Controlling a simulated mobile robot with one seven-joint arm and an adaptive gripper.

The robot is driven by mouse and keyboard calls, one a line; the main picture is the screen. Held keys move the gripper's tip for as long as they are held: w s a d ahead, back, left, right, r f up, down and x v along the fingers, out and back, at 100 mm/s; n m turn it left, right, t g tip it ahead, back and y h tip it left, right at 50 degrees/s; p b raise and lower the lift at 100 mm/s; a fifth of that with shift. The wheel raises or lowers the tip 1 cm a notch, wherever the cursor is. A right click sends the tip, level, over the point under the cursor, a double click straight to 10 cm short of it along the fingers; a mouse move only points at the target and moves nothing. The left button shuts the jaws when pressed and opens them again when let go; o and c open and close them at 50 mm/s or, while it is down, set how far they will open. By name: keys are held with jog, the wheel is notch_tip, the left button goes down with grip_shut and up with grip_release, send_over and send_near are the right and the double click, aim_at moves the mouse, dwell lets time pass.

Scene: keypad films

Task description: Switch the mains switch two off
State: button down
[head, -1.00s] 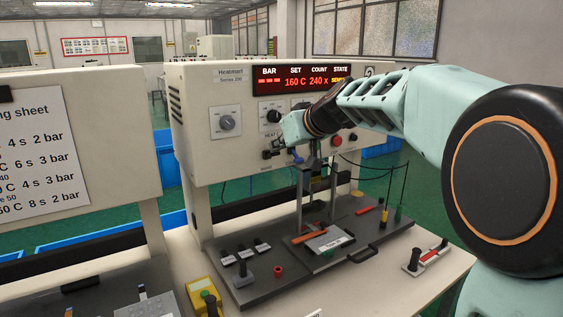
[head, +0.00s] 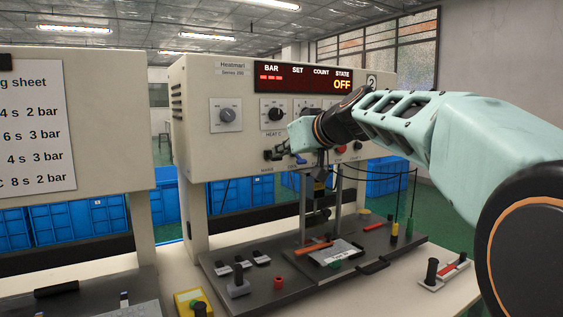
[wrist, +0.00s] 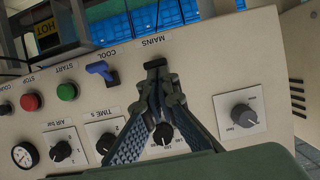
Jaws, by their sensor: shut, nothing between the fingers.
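The black mains switch (wrist: 155,63) is by the MAINS label in the wrist view, which shows the panel upside down. In the head view the mains switch (head: 267,155) is at the lower left of the panel of the press marked 2 (head: 371,81). The press display (head: 303,78) reads OFF under STATE, with blank SET and COUNT. My gripper (wrist: 157,80) is shut and empty, its tips at the switch's edge; I cannot tell whether they touch it. It is small and partly hidden by my arm in the head view.
A blue COOL switch (wrist: 101,72) sits beside the mains switch. Green (wrist: 67,92) and red (wrist: 31,102) buttons and several knobs are close by. Below the panel, a dark base plate (head: 240,300) carries levers, a red ring and a labelled plate.

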notch_tip(320, 180, down, 2)
jog(key=b, duration=0.4)
jog(key=shift+s+d+f, duration=0.1)
jog(key=shift+f, duration=0.1)
jog(key=shift+r, duration=0.1)
jog(key=shift+r+p, duration=0.55)
jog(key=shift+r, duration=0.15)
jog(key=shift+s+d+f, duration=0.1)
jog(key=shift+s, duration=0.05)
